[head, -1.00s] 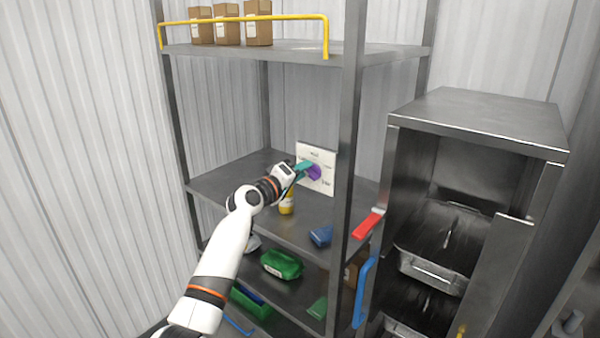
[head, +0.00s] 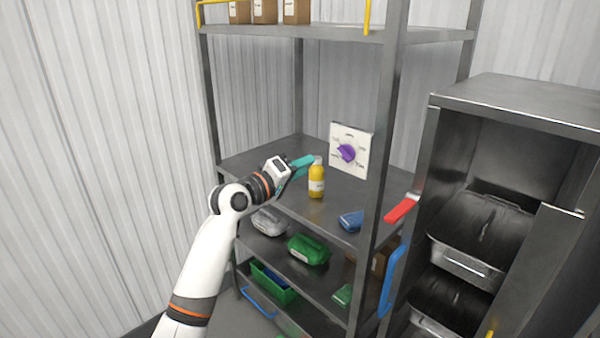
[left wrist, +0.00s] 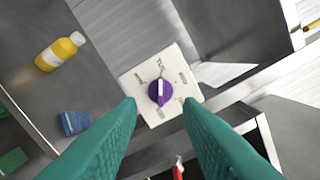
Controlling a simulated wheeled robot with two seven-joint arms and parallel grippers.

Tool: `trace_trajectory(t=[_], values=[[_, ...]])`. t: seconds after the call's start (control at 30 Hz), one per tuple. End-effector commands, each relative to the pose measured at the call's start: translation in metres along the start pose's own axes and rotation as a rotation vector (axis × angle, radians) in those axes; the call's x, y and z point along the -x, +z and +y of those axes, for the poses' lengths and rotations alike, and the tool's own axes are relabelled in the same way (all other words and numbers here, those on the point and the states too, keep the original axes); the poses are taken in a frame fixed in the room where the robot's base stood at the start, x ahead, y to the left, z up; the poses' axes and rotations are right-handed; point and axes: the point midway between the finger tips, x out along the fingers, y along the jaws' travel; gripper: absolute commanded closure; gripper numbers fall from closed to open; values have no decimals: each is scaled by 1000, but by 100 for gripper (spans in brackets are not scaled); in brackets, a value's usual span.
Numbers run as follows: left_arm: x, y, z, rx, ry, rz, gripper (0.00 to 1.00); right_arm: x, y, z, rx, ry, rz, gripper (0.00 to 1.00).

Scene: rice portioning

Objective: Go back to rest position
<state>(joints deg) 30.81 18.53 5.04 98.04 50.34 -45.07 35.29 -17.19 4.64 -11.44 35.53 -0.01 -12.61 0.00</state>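My left gripper (head: 303,166) is over the middle shelf, left of a white dial panel (head: 360,165) with a purple knob (head: 346,153). In the left wrist view its two teal fingers (left wrist: 160,108) stand apart with nothing between them. The purple knob (left wrist: 160,92) shows beyond the fingertips, apart from them. A yellow bottle (head: 316,182) stands upright on the shelf just right of the gripper in the head view. My right gripper is not in either view.
The metal shelf (head: 260,161) also holds a blue item (head: 351,220). Below are a green container (head: 308,250) and a grey one (head: 268,222).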

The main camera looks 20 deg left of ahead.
Motion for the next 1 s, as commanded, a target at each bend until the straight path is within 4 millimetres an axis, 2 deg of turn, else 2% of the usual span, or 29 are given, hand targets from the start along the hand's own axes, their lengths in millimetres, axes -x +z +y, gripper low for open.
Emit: trace_trajectory(t=[0.53,0.63,0.67,0.77,0.87,0.9,1.0], values=[[3,0,0,0,1,0,67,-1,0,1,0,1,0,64],[0,-7,15,0,25,5,67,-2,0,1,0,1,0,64],[-1,-11,24,-2,40,7,67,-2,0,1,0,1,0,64],[-6,-33,71,-16,121,21,67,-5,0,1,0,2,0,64],[-6,-67,137,-44,233,49,67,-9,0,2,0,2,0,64],[-3,-83,164,-61,280,63,67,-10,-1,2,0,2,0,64],[9,-124,228,-106,391,107,67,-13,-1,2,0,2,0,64]])
